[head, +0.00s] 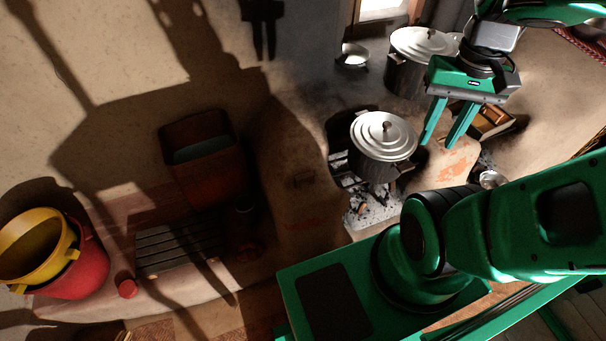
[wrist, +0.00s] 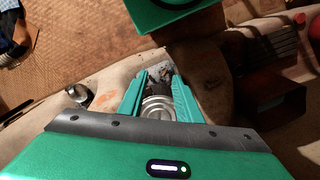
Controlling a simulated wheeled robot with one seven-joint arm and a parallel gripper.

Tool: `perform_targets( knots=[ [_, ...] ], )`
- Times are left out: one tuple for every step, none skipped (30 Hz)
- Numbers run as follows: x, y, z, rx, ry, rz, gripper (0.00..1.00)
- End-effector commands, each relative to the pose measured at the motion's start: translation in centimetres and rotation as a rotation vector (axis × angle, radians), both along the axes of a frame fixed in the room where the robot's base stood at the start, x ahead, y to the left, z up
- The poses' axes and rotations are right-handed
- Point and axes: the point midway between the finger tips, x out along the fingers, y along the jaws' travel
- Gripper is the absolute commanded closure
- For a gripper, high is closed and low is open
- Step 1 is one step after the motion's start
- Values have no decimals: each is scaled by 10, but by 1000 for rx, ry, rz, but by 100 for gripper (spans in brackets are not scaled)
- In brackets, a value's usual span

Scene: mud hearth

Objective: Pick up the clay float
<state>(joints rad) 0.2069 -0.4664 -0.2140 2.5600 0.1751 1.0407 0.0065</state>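A small dark brown block (head: 303,180), which may be the clay float, lies in shadow on the mud hearth, left of the front lidded pot. It is too dim to tell its shape for sure. I cannot make it out in the wrist view. My gripper (head: 441,144) is at the upper right of the head view, well to the right of this block and apart from it. Its two green fingers are spread and empty. In the wrist view the gripper (wrist: 158,78) also shows open, with a metal pot lid visible below, between the fingers.
A lidded pot (head: 382,139) stands over the ashy fire pit, with another lidded pot (head: 418,50) behind. A wooden box (head: 490,122) lies behind my gripper. A dark red bin (head: 200,170), a slatted rack (head: 180,247) and a red bucket (head: 85,262) stand at left.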

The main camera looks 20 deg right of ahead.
Motion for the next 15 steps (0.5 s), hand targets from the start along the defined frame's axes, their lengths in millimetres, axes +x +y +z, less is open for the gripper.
perform_targets(
  knots=[
    [0, 0, 0, 0, 0, 0, 69],
    [0, 0, 0, 0, 0, 0, 69],
    [0, 0, 0, 0, 0, 0, 69],
    [0, 0, 0, 0, 0, 0, 69],
    [0, 0, 0, 0, 0, 0, 69],
    [0, 0, 0, 0, 0, 0, 69],
    [0, 0, 0, 0, 0, 0, 69],
    [0, 0, 0, 0, 0, 0, 62],
    [-2, 0, 1, 0, -2, 4, 61],
    [-9, 0, 4, -1, -10, 10, 61],
    [-9, 0, 4, -3, -12, 19, 61],
    [-6, 0, 3, -7, -10, 40, 61],
    [-2, -1, 2, -11, -7, 61, 61],
    [3, -1, 0, -17, -5, 89, 61],
    [12, -3, -3, -25, 2, 136, 61]
  ],
)
